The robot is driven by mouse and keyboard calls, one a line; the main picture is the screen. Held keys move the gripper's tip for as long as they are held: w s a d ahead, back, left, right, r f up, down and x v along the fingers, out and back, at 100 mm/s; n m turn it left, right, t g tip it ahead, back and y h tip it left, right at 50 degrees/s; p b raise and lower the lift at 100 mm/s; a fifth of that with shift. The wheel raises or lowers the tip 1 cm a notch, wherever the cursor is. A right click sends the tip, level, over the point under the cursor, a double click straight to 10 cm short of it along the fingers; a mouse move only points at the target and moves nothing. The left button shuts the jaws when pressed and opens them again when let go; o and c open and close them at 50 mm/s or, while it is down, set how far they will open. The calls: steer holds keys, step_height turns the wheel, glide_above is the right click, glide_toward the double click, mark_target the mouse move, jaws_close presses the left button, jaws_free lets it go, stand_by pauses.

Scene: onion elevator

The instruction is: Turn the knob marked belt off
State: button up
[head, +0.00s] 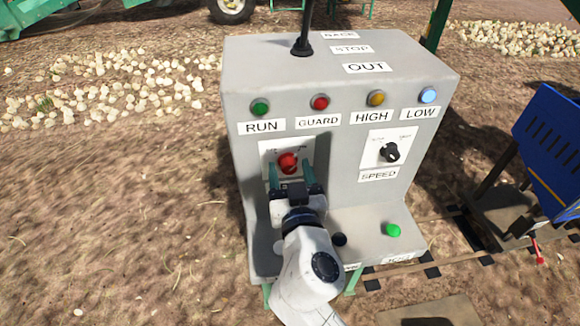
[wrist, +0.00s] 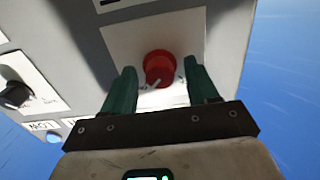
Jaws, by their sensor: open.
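A red knob (head: 288,162) sits on a white plate on the front of a grey control box (head: 345,75). Lettering on the plate is too small to read, and any name label below it is hidden by my arm in the head view. My gripper (head: 290,173) is open, its two green fingers pointing at the plate on either side of the red knob. In the wrist view the knob (wrist: 160,67) stands between the fingertips (wrist: 161,78), with a visible gap on each side. A pale pointer line shows on the knob's face.
A black SPEED knob (head: 390,153) is to the right. RUN, GUARD, HIGH and LOW lamps line the top. A black lever (head: 303,45) rises from the top. A green button (head: 393,230) and a dark button (head: 339,239) are on the lower ledge. A blue machine (head: 550,140) stands right.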

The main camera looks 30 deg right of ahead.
steer(key=shift+w, duration=0.2)
steer(key=c, duration=1.1)
